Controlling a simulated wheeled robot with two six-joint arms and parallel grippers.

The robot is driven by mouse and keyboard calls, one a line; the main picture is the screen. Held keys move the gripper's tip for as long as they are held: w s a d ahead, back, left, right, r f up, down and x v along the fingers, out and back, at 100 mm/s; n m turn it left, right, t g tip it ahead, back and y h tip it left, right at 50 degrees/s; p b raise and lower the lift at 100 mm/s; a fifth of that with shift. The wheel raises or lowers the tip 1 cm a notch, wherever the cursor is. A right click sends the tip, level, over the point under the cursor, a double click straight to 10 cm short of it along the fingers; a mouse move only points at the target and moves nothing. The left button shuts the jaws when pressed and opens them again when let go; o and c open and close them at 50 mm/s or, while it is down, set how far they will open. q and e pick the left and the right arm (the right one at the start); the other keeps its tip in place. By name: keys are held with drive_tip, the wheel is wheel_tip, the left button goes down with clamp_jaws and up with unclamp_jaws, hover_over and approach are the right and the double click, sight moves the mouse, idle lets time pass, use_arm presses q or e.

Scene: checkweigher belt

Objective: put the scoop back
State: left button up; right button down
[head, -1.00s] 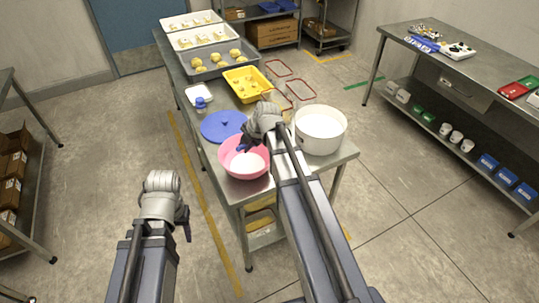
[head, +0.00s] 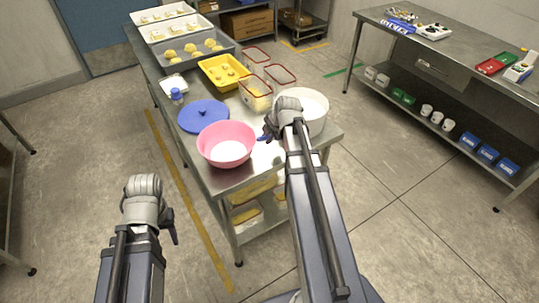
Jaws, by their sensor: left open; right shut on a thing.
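My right gripper (head: 267,132) is shut beside the white tub (head: 316,102), between it and the pink bowl (head: 214,137). A small dark blue piece shows at its fingertips, perhaps part of the scoop (head: 262,138). The rest of what it holds is hidden by the gripper and wrist. The pink bowl stands near the table's front end with white contents in it. The white tub is partly covered by my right arm. My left gripper (head: 172,227) is open and empty, low over the floor left of the table.
A round blue lid (head: 203,115) lies behind the bowl. A yellow tray (head: 222,71), a clear red-rimmed container (head: 256,94), a blue-capped item (head: 177,96) and trays of dough (head: 183,53) stand farther back. A second steel table (head: 440,55) is at the right.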

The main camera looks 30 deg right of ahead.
drive_tip(key=shift+f+b, duration=3.25)
drive_tip(key=shift+f, duration=0.6)
drive_tip(key=shift+r, duration=0.15)
drive_tip(key=c, duration=1.2)
unclamp_jaws()
drive_tip(key=shift+f, duration=0.25)
drive_tip(key=shift+c, duration=0.2)
drive_tip(key=o, duration=0.5)
drive_tip(key=shift+r, duration=0.1)
